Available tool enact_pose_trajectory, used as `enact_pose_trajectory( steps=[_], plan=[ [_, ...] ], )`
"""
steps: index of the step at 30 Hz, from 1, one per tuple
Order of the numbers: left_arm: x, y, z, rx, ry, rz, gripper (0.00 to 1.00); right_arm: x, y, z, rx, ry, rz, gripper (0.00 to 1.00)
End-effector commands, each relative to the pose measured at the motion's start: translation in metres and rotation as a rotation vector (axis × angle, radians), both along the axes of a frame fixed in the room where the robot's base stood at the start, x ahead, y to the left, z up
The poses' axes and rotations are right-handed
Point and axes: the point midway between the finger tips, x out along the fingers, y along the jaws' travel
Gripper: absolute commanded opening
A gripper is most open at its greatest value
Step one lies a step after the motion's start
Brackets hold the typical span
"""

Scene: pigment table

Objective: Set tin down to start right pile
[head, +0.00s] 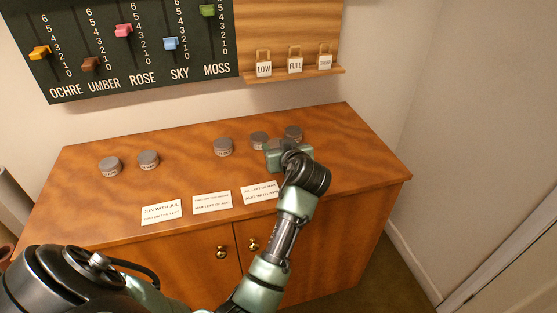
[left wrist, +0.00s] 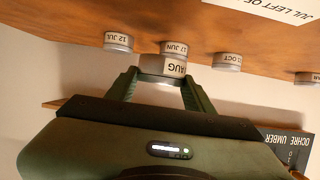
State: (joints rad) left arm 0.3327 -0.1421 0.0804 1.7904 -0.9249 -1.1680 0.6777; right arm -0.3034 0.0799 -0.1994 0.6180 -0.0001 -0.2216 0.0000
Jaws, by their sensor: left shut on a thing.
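My left gripper (head: 284,152) is over the right part of the wooden cabinet top (head: 185,185). In the left wrist view, its fingers (left wrist: 163,85) are shut on a grey tin marked AUG (left wrist: 160,66). The held tin is mostly hidden by the gripper in the head view. A 17 JUN tin (left wrist: 174,48) is just behind it, and a 12 JUL tin (left wrist: 118,41) stands to one side, the rightmost tin (head: 293,133) in the head view. I cannot tell whether the held tin touches the top. My right gripper is not in view.
An OCT tin (head: 223,147) stands left of the gripper; two tins stand farther left, one here (head: 149,160). Three cards, one here (head: 212,202), lie along the front edge. A slider board (head: 130,60) and tag shelf (head: 295,75) are on the wall.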

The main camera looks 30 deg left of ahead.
Motion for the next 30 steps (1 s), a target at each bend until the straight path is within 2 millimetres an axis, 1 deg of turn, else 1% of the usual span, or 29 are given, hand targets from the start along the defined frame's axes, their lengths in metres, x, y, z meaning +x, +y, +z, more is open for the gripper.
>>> enact_pose_trajectory(
  steps=[4,9,12,20,23,24,25,26,30],
  plan=[
    [0.000,0.000,-0.012,0.002,0.001,-0.001,0.10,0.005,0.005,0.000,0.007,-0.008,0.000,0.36],
    [0.000,0.001,-0.038,0.003,0.002,-0.001,0.10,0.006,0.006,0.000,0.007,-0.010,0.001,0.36],
    [0.000,0.000,-0.047,0.002,0.001,-0.001,0.10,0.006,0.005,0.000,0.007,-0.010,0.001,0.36],
    [0.000,0.000,-0.047,0.001,-0.002,-0.001,0.10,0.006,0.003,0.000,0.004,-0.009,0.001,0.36],
    [0.000,0.000,-0.051,0.001,-0.001,-0.001,0.10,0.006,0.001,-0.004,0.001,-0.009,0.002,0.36],
    [0.000,0.000,-0.050,0.001,-0.001,-0.001,0.60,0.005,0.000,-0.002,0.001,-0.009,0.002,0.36],
    [0.000,0.000,-0.049,0.001,-0.001,0.000,0.69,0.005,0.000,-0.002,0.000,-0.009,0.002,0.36],
    [0.000,0.000,-0.049,0.001,-0.001,0.000,0.74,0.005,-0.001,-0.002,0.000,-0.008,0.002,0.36],
    [0.000,0.000,-0.049,0.001,-0.001,0.000,0.74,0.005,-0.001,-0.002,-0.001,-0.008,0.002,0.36]
  ],
)
